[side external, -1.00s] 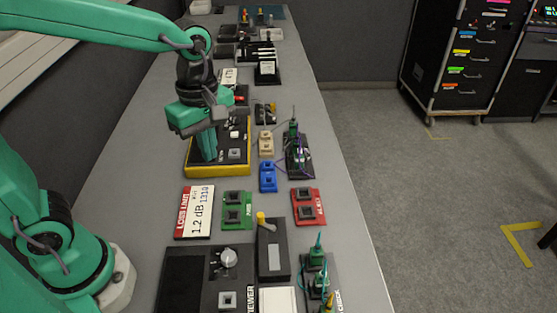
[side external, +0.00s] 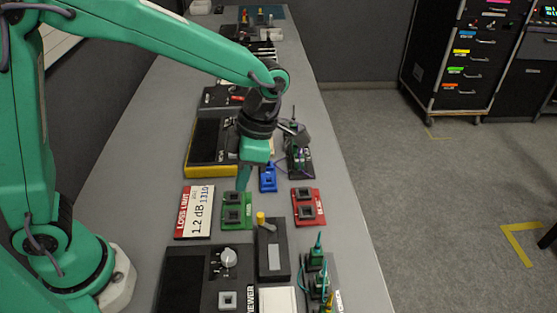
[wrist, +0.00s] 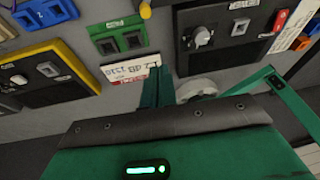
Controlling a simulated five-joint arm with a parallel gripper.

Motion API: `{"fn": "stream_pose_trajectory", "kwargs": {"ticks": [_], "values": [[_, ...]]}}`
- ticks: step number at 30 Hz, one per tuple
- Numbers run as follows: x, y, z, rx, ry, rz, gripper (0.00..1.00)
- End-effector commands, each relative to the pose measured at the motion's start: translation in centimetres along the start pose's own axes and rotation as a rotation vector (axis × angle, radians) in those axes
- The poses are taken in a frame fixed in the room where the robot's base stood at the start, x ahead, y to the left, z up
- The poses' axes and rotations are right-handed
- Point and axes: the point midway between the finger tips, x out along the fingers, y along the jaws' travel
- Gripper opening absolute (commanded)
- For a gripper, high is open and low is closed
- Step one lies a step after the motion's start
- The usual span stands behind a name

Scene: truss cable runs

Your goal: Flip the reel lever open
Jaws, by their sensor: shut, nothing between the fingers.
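A dark box (side external: 274,266) with a grey window stands near the front of the bench, and a yellow-tipped lever (side external: 261,218) sits at its far left corner. I take this to be the reel lever. The yellow tip (wrist: 145,9) also shows at the top edge of the wrist view, where most of the box is out of frame. My gripper (side external: 243,184) points down with its fingers together and empty. In the picture it is over the far part of the green two-socket block (side external: 236,216), apart from the lever. In the wrist view the fingertips (wrist: 156,72) cover part of the white card.
The loss-limit card (side external: 195,212) lies left of the green block. A red block (side external: 307,206) and a blue holder (side external: 268,178) are nearby. The viewer unit (side external: 194,275) with a knob is left of the lever box. Cabled green connectors (side external: 318,257) stand to its right.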

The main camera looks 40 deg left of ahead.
Motion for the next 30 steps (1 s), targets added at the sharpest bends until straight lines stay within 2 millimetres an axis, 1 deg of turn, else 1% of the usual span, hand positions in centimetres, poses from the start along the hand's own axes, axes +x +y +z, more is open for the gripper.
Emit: {"fn": "stream_pose_trajectory", "kwargs": {"ticks": [7,23,26,30], "values": [[0.6,-0.3,0.8,-0.097,0.031,-0.003,0.0],[0.8,-0.4,0.8,-0.106,0.033,-0.003,0.0],[1.3,-0.3,0.7,-0.106,0.034,-0.004,0.0],[2.4,-0.3,0.7,-0.106,0.035,-0.005,0.0]]}}
